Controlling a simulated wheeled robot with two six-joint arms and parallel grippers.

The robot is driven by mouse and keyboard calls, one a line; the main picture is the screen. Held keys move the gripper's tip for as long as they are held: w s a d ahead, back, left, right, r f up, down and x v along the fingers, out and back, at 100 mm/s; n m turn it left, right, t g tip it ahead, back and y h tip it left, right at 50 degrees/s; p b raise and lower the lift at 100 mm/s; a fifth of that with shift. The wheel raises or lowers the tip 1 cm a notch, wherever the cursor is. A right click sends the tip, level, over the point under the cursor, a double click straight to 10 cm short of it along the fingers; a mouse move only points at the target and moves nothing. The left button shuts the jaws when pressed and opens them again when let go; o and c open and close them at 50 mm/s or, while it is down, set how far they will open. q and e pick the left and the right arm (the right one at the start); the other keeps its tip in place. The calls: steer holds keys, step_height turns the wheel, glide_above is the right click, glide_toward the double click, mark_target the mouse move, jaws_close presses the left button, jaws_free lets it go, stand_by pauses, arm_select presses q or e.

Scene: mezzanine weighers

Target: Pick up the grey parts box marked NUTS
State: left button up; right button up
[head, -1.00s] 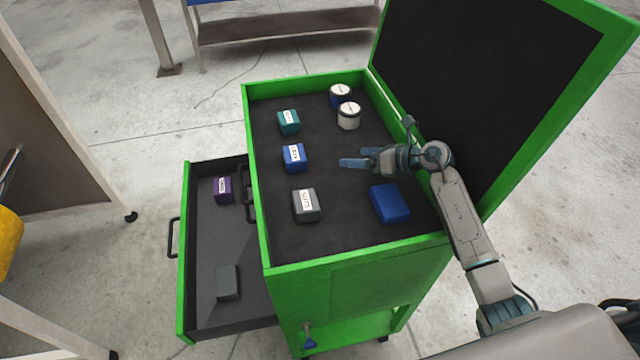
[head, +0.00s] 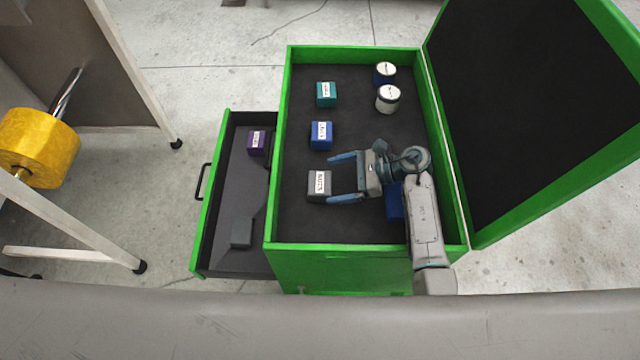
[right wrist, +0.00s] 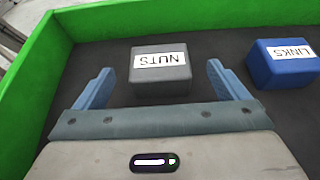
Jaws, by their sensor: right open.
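The grey parts box marked NUTS (head: 318,187) lies on the dark floor of the green cabinet's top tray. It also shows in the right wrist view (right wrist: 160,82), label up, ahead of the fingers and roughly centred between them. My right gripper (head: 330,179) is open and empty, with its fingertips just right of the box. In the right wrist view its two blue fingers (right wrist: 160,84) point towards the box, one to each side. I cannot tell whether a finger touches it. My left gripper is not in view.
A blue box marked LINKS (right wrist: 284,64), a teal box (head: 326,94) and two round tins (head: 387,98) stand farther back. A blue block (head: 394,202) is partly under my right arm. The open drawer (head: 232,190) holds a purple box (head: 257,142) and a grey block (head: 242,232). Green walls (head: 277,150) edge the tray.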

mark_target(323, 182)
steer(key=shift+a+f, duration=0.25)
steer(key=shift+a, duration=0.1)
steer(key=p+x, duration=0.1)
steer(key=x, duration=0.3)
steer(key=shift+a, duration=0.2)
steer(key=shift+f, duration=0.1)
steer(key=shift+c, duration=1.3)
steer(key=shift+d, duration=0.1)
steer(key=c, duration=0.7)
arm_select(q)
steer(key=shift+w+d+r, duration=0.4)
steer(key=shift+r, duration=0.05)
arm_select(e)
steer(key=c, duration=0.3)
